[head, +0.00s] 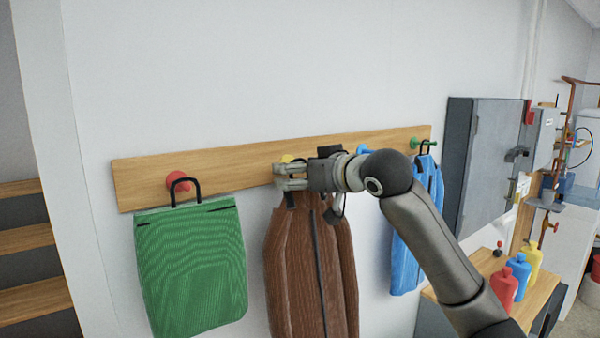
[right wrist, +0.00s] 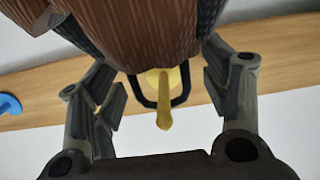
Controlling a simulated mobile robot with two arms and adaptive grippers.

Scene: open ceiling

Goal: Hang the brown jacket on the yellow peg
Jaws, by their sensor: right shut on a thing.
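The brown jacket (head: 285,255) hangs down against the wall below my right gripper (head: 283,178) in the head view. My right gripper is shut on the jacket's top, at the board. The yellow peg (head: 287,158) is mostly hidden behind the gripper there. In the right wrist view the yellow peg (right wrist: 163,100) lies between my fingers (right wrist: 165,98). The jacket's black loop (right wrist: 186,90) shows on both sides of the peg, and the jacket (right wrist: 150,35) fills the top. I cannot tell for sure whether the peg passes through the loop. My left gripper is out of view.
The wooden board (head: 140,185) also bears a red peg (head: 180,182) by a green garment (head: 190,270), a blue peg (head: 362,149), and a green peg (head: 424,143) with a blue garment (head: 404,262). A grey cabinet (head: 485,165) and coloured bottles (head: 520,268) are right.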

